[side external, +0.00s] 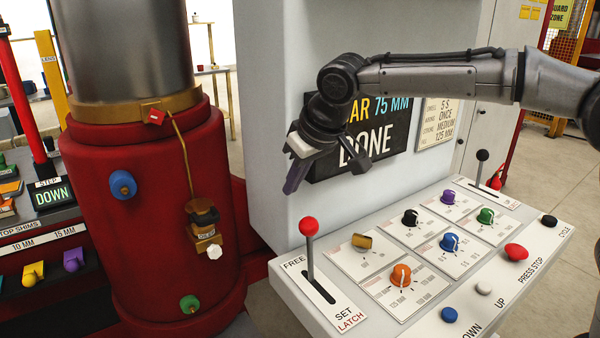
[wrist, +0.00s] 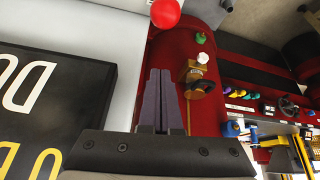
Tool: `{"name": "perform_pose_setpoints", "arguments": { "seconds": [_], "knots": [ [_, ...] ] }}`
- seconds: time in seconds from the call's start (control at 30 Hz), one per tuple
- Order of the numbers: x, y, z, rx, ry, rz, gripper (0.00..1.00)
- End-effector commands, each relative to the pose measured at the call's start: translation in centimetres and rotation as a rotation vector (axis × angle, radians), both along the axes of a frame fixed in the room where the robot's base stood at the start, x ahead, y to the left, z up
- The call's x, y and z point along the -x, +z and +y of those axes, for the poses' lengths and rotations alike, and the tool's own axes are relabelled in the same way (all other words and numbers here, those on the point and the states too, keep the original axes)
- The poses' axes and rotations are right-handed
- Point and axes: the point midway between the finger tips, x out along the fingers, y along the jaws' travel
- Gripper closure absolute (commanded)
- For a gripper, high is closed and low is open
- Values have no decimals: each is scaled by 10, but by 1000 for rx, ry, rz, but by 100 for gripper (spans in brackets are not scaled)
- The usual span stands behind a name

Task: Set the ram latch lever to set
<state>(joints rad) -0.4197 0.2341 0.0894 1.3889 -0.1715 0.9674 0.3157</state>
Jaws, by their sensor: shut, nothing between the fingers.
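The latch lever (side external: 308,250) has a red ball knob (side external: 308,226) on a thin metal stem. It stands nearly upright in a slot on the white control panel (side external: 375,322), at the slot's FREE end; the SET and LATCH labels are at the near end. My gripper (side external: 291,186) is shut and empty, in the air above and slightly left of the knob, apart from it. In the wrist view, the two dark fingers (wrist: 155,95) lie together, and the red knob (wrist: 165,12) shows at the top edge, beyond the fingertips.
Several coloured dials, such as the orange one (side external: 400,275), and push buttons stand right of the lever. A second lever with a black knob (side external: 482,156) is at the panel's back. The red press column (side external: 150,220) stands left. A DONE display (side external: 368,145) is behind my gripper.

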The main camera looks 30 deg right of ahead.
Motion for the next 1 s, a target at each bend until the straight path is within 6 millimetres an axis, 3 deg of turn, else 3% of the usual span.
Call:
{"name": "perform_pose_setpoints", "arguments": {
  "seconds": [0.27, 0.4, 0.6, 1.0],
  "knots": [
    [-24, -48, 2, 1, -1, 2, 100],
    [-2, -47, -1, 0, 1, -2, 100],
    [13, -49, -3, -1, 1, -2, 100],
    [15, -50, -4, -1, 1, -3, 100]
  ]
}}
